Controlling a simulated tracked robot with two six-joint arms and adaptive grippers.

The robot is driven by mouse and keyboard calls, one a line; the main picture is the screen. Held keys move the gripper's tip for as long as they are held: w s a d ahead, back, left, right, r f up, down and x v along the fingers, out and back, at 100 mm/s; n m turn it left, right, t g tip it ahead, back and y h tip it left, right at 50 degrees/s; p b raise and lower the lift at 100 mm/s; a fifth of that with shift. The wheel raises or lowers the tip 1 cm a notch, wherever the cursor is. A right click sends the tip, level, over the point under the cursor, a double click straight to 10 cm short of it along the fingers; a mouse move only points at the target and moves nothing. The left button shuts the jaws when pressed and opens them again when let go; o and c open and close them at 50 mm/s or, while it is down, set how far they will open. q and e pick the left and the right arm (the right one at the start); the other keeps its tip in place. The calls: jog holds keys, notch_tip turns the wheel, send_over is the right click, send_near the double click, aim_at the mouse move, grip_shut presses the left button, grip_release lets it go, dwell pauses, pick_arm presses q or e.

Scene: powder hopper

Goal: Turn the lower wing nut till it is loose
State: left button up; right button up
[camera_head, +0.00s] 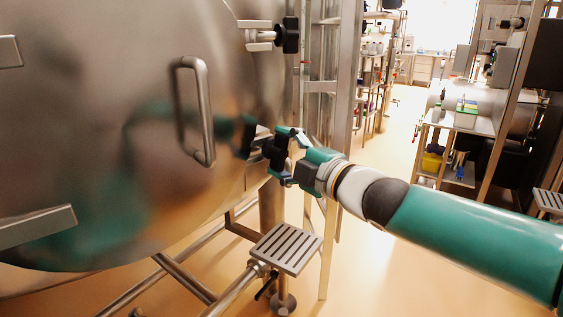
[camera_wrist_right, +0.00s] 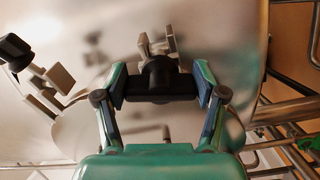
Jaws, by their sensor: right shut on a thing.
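The lower wing nut (camera_wrist_right: 160,80) is a black knob on a metal clamp at the rim of the steel hopper lid (camera_head: 110,60). My right gripper (camera_wrist_right: 161,88) is shut on it, one finger on each side. In the head view the right gripper (camera_head: 284,158) reaches the lower right rim of the lid and partly hides the lower nut (camera_head: 274,150). The upper wing nut (camera_head: 288,35), also black, sits on its clamp at the upper right rim. My left gripper is not in view.
A bent handle (camera_head: 203,110) stands out from the lid, left of my right gripper. A slotted metal step (camera_head: 286,248) and frame tubes lie below. Shelves (camera_head: 373,75) and a bench (camera_head: 470,120) stand farther back. The floor between is clear.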

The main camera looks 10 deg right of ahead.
jog(key=shift+a+f+n+b, duration=0.15)
jog(key=shift+n+b, duration=0.25)
jog(key=shift+n, duration=1)
jog(key=shift+f, duration=0.1)
jog(key=o, duration=1.2)
jog(key=shift+c, duration=0.2)
jog(key=shift+r, duration=0.2)
jog(key=shift+s+d, duration=0.2)
jog(key=shift+d, duration=0.05)
jog(key=v, duration=1.1)
jog(key=shift+s, duration=0.2)
jog(key=shift+d, duration=0.1)
